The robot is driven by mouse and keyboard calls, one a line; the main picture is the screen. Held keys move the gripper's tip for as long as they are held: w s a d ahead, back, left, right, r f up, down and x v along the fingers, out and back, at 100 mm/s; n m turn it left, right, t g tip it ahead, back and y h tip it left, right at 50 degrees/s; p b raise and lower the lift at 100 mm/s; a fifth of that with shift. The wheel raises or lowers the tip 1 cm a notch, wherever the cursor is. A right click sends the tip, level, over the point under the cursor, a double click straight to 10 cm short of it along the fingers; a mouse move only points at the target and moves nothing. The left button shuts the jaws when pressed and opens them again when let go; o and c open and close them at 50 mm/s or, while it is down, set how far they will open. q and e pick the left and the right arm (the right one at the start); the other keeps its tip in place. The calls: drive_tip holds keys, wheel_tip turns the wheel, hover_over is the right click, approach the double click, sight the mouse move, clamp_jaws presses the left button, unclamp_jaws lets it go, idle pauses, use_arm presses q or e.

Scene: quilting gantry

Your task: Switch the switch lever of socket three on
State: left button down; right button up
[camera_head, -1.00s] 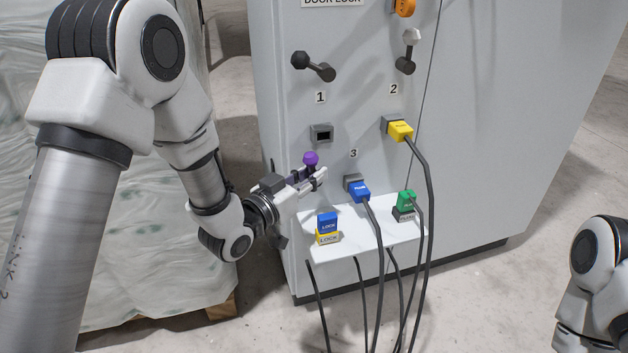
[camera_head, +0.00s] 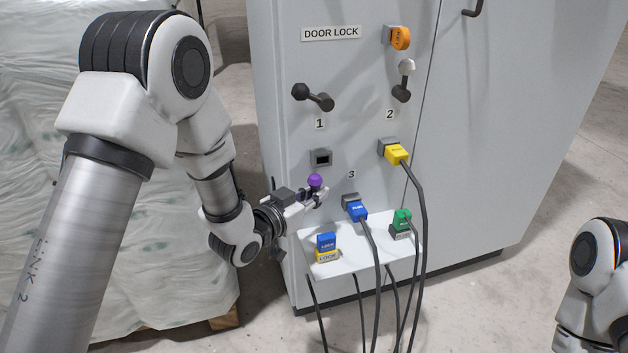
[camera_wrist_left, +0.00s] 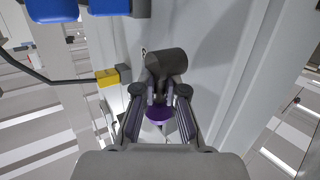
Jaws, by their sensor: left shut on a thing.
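The lever of socket three shows a purple knob (camera_head: 315,180) on the cabinet front, left of the number 3. My left gripper (camera_head: 317,194) is at this lever, with its fingers shut on it. In the left wrist view the fingers (camera_wrist_left: 160,95) close around the lever, with a dark cylinder (camera_wrist_left: 166,62) beyond them and the purple knob (camera_wrist_left: 158,111) partly hidden between them. Socket three (camera_head: 351,200) holds a blue plug (camera_head: 357,212) with a cable. My right gripper is out of view.
A black lever (camera_head: 312,98) and a white-knobbed lever (camera_head: 404,82) are higher up. Socket one (camera_head: 321,158) is empty; a yellow plug (camera_head: 397,154) is in socket two. A shelf (camera_head: 345,262) below carries blue, yellow and green pieces. Cables hang in front.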

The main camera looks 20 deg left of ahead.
use_arm(q)
drive_tip(key=c, duration=1.5)
unclamp_jaws()
drive_tip(key=v, duration=0.7)
drive_tip(key=shift+s, duration=0.25)
drive_tip(key=shift+f, duration=0.1)
